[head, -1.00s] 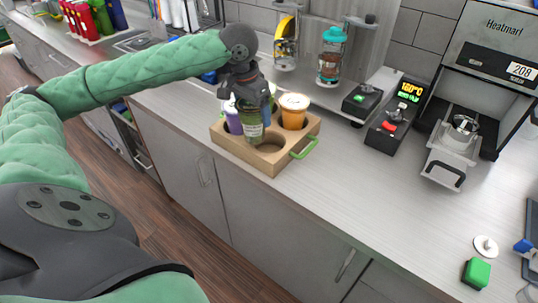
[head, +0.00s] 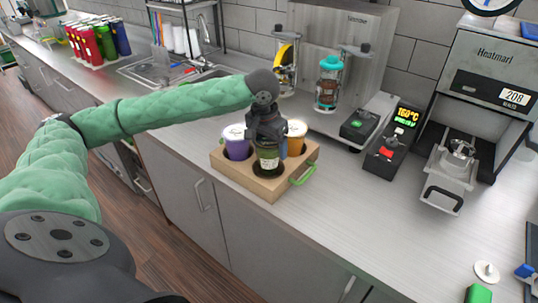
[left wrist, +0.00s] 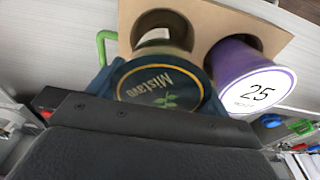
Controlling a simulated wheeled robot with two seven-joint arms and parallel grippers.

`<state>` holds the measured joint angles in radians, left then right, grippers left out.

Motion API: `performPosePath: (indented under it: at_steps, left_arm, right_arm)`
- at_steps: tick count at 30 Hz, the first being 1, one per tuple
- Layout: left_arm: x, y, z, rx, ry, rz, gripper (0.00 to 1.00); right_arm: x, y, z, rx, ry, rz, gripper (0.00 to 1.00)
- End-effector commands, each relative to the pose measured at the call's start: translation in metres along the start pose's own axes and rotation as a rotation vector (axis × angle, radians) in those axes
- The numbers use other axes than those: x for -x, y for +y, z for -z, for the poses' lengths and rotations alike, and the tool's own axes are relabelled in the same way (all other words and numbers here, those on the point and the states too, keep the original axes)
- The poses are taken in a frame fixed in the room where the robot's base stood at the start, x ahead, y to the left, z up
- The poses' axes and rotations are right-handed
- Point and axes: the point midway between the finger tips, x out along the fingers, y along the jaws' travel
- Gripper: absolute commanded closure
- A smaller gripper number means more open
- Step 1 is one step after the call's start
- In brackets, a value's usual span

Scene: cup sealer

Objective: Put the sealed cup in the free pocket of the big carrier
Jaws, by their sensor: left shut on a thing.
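The sealed cup (head: 266,156) is green with a dark printed lid, which shows in the left wrist view (left wrist: 160,85). My left gripper (head: 267,136) is shut on it from above. The cup is upright, with its lower end at the dark round opening of the front pocket (head: 268,171) of the big carrier. I cannot tell how deep it sits. The carrier (head: 237,178) is a wooden block with a green handle (head: 303,174). A purple cup (head: 237,145) stands in its left pocket and an orange cup (head: 296,136) in its right one. My right gripper is out of view.
A sink (head: 200,75) is at the back left.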

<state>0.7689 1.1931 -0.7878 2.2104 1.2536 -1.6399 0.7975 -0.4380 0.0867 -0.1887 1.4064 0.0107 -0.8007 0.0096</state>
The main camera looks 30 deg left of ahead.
Motion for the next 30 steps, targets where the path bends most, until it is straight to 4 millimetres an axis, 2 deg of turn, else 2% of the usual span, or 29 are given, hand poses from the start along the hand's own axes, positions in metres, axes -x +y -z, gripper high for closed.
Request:
performPosePath:
  at_steps: [9, 22, 23, 24, 26, 30]
  left_arm:
    - [-0.035, 0.0, -0.006, -0.001, -0.002, 0.0, 0.57]
    - [-0.041, 0.0, -0.007, -0.001, -0.001, -0.001, 0.57]
    - [-0.042, 0.0, -0.007, -0.001, -0.001, -0.001, 0.18]
    - [-0.042, 0.0, -0.007, -0.002, -0.001, -0.001, 0.1]
    - [-0.042, 0.0, -0.007, -0.002, -0.001, -0.001, 0.0]
    - [-0.042, 0.0, -0.007, -0.001, -0.001, -0.001, 0.0]
  right_arm:
    - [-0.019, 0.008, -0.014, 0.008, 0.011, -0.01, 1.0]
    - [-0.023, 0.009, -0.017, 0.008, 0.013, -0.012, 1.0]
    - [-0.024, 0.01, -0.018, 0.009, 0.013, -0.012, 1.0]
    - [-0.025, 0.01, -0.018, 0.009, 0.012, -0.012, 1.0]
    - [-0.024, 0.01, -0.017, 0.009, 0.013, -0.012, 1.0]
    - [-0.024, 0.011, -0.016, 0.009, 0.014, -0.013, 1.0]
